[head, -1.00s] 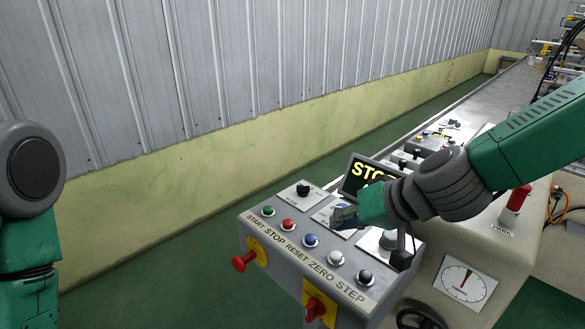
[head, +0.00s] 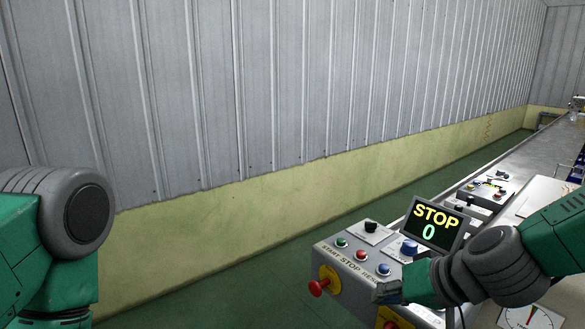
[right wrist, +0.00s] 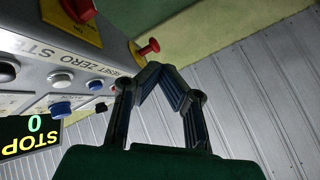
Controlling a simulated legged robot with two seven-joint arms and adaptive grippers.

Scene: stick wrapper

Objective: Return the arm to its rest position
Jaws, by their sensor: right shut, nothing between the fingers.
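My right arm (head: 500,265) comes in from the right, low in the head view. My right gripper (head: 388,291) is shut and empty, in front of the grey control panel (head: 335,262); in the picture it overlaps the panel's button row. In the right wrist view the gripper's fingers (right wrist: 162,78) close together, with the panel to their left. Contact with the panel cannot be told. My left arm (head: 70,225) shows at the left edge; its gripper is out of view.
A display (head: 435,224) reads STOP and 0. The panel has green (head: 342,243), red (head: 361,254) and blue (head: 384,269) buttons and a red emergency knob (head: 318,287) at its left. A long conveyor table (head: 530,160) runs back on the right. The corrugated wall (head: 270,90) stands behind.

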